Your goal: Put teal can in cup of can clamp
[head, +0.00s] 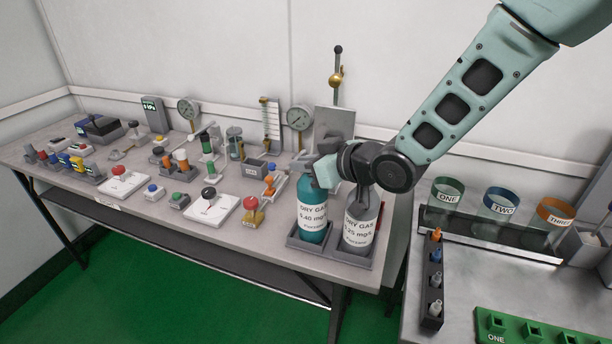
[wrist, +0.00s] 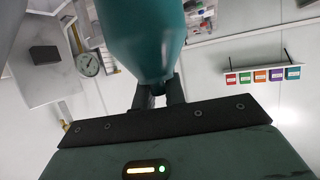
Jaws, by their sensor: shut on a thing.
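The teal can (head: 312,212), labelled DRY GAS, is upright at the front right of the long table, with its base at the left compartment of a grey holder (head: 334,258). I cannot tell whether it is lifted a little. My gripper (head: 322,172) is shut on the top of the teal can. In the wrist view the teal can (wrist: 142,35) fills the space at the fingers (wrist: 158,92). Behind the gripper stands a grey upright plate with a rod and brass knob (head: 336,80), possibly the can clamp. Its cup is not clearly visible.
A grey DRY GAS can (head: 359,228) stands close to the right of the teal can. Gauges (head: 299,117), switches and small testers crowd the table to the left. A second table at right holds three ringed clear cups (head: 502,203) and a green block (head: 540,328).

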